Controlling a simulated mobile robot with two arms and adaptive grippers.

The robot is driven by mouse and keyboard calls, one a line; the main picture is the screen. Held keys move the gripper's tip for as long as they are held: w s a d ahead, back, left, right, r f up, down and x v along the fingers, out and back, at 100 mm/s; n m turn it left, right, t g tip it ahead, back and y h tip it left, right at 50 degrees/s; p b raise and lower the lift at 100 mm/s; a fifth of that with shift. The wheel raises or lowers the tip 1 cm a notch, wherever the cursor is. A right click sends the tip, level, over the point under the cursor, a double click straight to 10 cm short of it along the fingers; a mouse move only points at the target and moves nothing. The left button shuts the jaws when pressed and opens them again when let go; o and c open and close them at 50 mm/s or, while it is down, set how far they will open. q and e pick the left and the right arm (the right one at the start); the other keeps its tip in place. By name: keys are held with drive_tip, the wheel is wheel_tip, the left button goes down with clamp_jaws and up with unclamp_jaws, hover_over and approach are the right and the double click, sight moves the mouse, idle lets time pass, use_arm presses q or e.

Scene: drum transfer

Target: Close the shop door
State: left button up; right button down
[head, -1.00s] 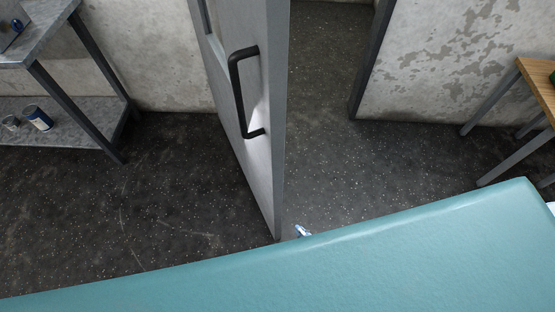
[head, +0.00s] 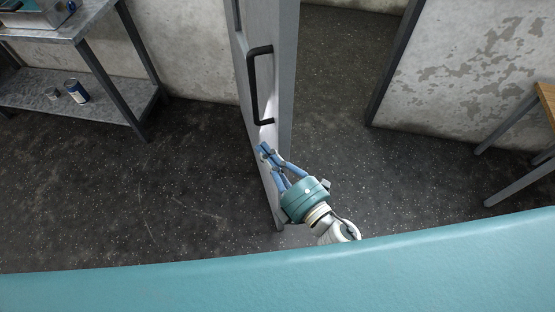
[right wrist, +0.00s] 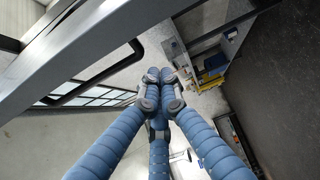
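The shop door (head: 268,60) stands open, a grey panel seen nearly edge-on in the head view. Its black pull handle (head: 252,88) is on the left face. My right gripper (head: 268,152) is just below the handle, in front of the door's lower part, and appears apart from the handle. Its blue fingers converge with tips together and nothing visible between them. In the right wrist view the fingertips (right wrist: 160,76) point past the door (right wrist: 110,40), with the dark handle (right wrist: 92,84) to their left. My left gripper is not in view.
A metal shelf table (head: 100,85) with cans stands at left. A wooden-topped table (head: 547,98) is at right. The doorway (head: 340,60) opens right of the door, beside a stained wall (head: 470,60). Dark floor (head: 130,190) left of the door is clear.

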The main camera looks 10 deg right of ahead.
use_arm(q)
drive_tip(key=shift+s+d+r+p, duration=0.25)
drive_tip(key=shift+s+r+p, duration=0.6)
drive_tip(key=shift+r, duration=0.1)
use_arm(e)
drive_tip(key=w+d, duration=0.2)
drive_tip(key=w, duration=0.1)
drive_tip(key=shift+w+d, duration=0.2)
drive_tip(key=shift+w, duration=0.05)
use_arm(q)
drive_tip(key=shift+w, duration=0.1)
